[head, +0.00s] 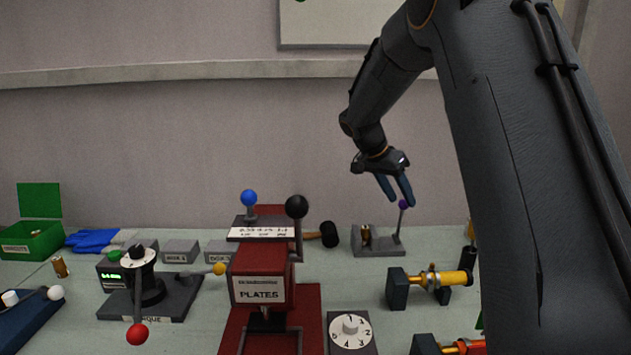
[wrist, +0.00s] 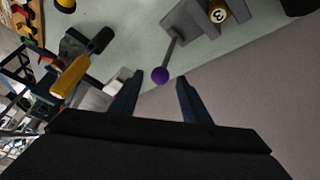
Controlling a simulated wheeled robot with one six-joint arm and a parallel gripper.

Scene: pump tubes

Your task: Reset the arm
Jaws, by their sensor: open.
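My gripper (head: 396,190) is open, with its two dark blue fingers pointing down over the back right of the table. A lever with a purple ball knob (head: 403,204) stands on a small grey fixture (head: 372,250) just below the fingertips.
A red press labelled PLATES (head: 258,290) stands mid-table, with a black-headed mallet (head: 328,234) behind it. A yellow cylinder fixture (head: 430,281) is at the right. A green box (head: 30,240) and a torque device (head: 140,290) are at the left. The wall is behind.

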